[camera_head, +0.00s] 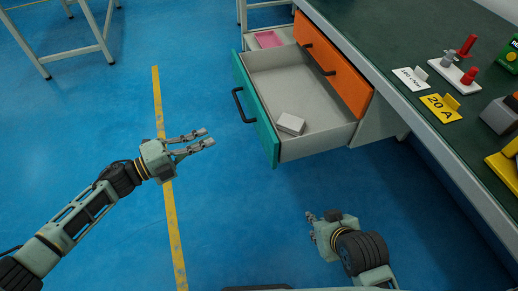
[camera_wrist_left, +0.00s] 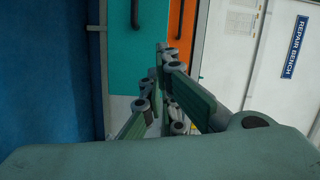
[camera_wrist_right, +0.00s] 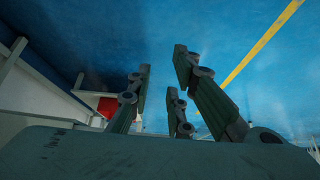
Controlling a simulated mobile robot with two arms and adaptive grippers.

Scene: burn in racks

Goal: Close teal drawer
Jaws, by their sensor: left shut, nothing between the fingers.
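The teal drawer (camera_head: 265,125) is pulled out from under the bench, with its grey inside showing. Its black handle (camera_head: 240,106) is on the teal front. The teal front also shows in the left wrist view (camera_wrist_left: 124,70). My left gripper (camera_head: 210,138) is shut and empty, over the floor to the left of the drawer front, apart from it. My right gripper (camera_head: 309,225) is low in front of the drawer's near side. Its fingers are apart and empty in the right wrist view (camera_wrist_right: 160,65).
The green bench top (camera_head: 420,40) holds signs, red-handled parts and tools. The blue floor left of the drawer is clear.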

